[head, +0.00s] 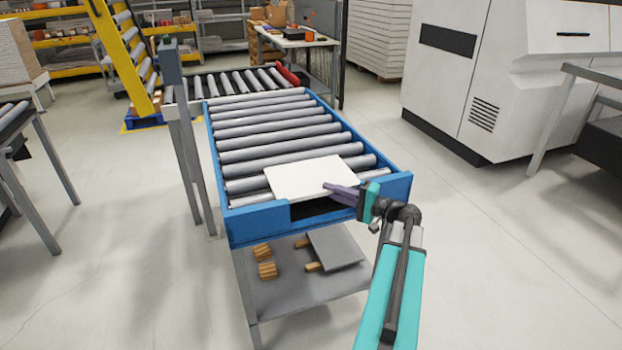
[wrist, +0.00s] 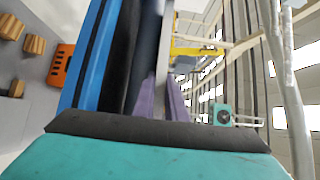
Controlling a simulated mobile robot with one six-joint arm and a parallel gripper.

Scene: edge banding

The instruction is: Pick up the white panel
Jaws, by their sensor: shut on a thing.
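The white panel (head: 308,178) lies flat at the near end of the blue-framed roller conveyor (head: 257,218), over the rollers. My gripper (head: 332,190) reaches in from the right, and its purple fingers are shut on the panel's near right edge. In the wrist view the fingers (wrist: 163,100) close on the panel's thin edge (wrist: 165,50), which is seen nearly edge-on. I cannot tell whether the panel touches the rollers or is slightly above them.
A lower shelf (head: 290,295) under the conveyor holds wooden blocks (head: 267,270) and a grey plate (head: 335,249). A grey post (head: 175,100) stands at the conveyor's left. A large white machine (head: 480,80) stands at the right. Floor is clear around the conveyor's front.

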